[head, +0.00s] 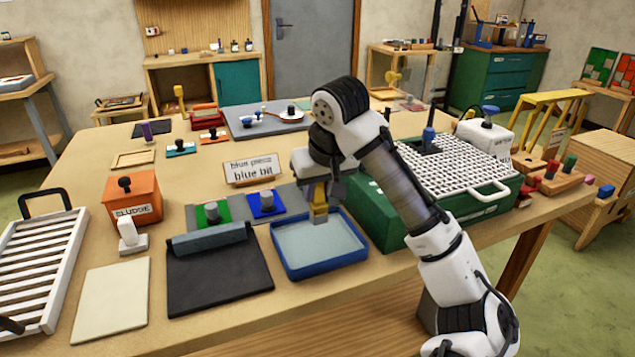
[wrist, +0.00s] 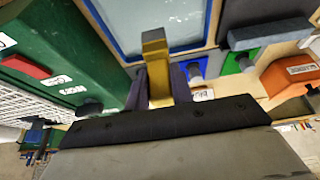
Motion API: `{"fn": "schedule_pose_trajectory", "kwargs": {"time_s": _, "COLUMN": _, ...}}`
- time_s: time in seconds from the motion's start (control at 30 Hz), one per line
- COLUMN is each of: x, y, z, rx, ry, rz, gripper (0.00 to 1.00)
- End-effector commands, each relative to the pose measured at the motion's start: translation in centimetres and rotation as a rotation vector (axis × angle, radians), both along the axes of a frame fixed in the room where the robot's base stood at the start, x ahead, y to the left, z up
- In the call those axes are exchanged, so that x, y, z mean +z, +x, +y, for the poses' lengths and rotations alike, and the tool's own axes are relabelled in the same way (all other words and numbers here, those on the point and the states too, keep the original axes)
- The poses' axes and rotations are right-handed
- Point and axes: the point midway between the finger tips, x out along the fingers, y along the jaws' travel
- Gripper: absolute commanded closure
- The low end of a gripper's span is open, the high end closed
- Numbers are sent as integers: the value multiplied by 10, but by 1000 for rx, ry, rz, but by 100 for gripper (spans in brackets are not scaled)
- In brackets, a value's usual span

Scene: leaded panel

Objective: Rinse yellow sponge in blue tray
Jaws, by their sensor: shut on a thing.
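The blue tray (head: 330,267) sits on the table and holds a pale, water-like fill. My gripper (head: 320,194) points down over the tray's back part, shut on the yellow sponge (head: 319,208). The sponge is an upright yellow piece with a greyish lower end, which is over or in the fill; I cannot tell if it touches. In the wrist view the yellow sponge (wrist: 157,66) stands between the fingers of my gripper (wrist: 158,88), and the blue tray's rim (wrist: 108,38) shows beyond it.
A green case (head: 375,215) with a white grid top stands close right of the tray. A black mat (head: 220,285) with a grey roll lies left. Green and blue blocks with knobs (head: 265,203) stand behind left. An orange sludge box (head: 130,197) is farther left.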

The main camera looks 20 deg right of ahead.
Motion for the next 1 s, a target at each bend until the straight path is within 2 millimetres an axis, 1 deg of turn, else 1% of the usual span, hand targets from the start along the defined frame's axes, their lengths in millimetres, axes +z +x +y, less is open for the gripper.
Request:
{"fn": "schedule_pose_trajectory", "kwargs": {"time_s": 0.2, "x": -4, "y": -1, "z": 0, "rx": -1, "ry": 0, "rz": -1, "gripper": 97}}
{"fn": "schedule_pose_trajectory", "kwargs": {"time_s": 0.6, "x": -2, "y": -1, "z": 0, "rx": 1, "ry": 5, "rz": -1, "gripper": 97}}
{"fn": "schedule_pose_trajectory", "kwargs": {"time_s": 0.8, "x": -27, "y": -1, "z": 0, "rx": 0, "ry": 3, "rz": -1, "gripper": 97}}
{"fn": "schedule_pose_trajectory", "kwargs": {"time_s": 1.0, "x": -46, "y": -1, "z": 0, "rx": 0, "ry": 1, "rz": -1, "gripper": 97}}
